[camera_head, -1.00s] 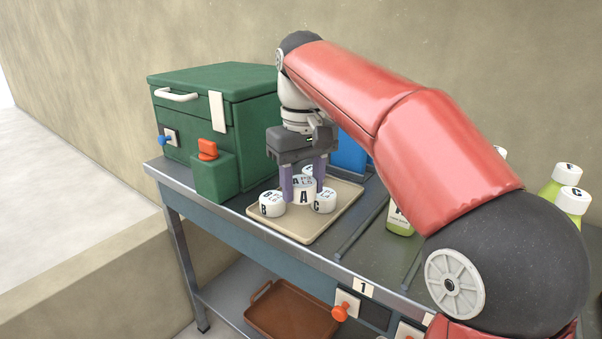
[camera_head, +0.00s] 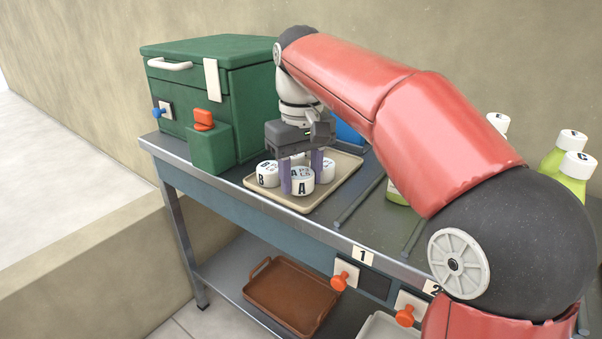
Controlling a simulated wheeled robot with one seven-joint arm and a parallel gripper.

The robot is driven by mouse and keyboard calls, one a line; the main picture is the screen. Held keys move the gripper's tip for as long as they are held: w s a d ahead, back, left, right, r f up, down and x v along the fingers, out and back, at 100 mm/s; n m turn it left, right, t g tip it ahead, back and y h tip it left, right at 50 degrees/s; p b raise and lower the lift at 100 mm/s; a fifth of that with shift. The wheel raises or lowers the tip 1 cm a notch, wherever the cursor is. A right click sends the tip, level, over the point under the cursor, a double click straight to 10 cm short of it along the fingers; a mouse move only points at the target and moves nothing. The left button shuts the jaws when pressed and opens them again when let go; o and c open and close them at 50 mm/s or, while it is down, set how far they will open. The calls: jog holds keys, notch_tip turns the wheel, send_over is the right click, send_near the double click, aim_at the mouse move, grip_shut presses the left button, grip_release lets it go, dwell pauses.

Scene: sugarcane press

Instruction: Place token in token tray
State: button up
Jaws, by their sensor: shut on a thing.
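My gripper (camera_head: 301,183) is shut on a white round token marked A (camera_head: 302,188), with its two purple fingers on either side. The token is upright over the front part of a beige tray (camera_head: 298,207) on the table. I cannot tell whether it touches the tray floor. A white token marked B (camera_head: 267,174) is in the tray to the left of token A. Another white token (camera_head: 328,170) is to its right, partly hidden by a finger. Something white shows behind token A, mostly hidden by the gripper.
A green box (camera_head: 215,90) stands left of the tray. A metal rail (camera_head: 358,200) lies to its right. Green bottles with white caps (camera_head: 572,173) stand at the right. A brown tray (camera_head: 290,295) is on the lower shelf. Orange knobs (camera_head: 342,281) stick out from the table front.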

jog(key=shift+f+b, duration=0.4)
jog(key=shift+f, duration=0.35)
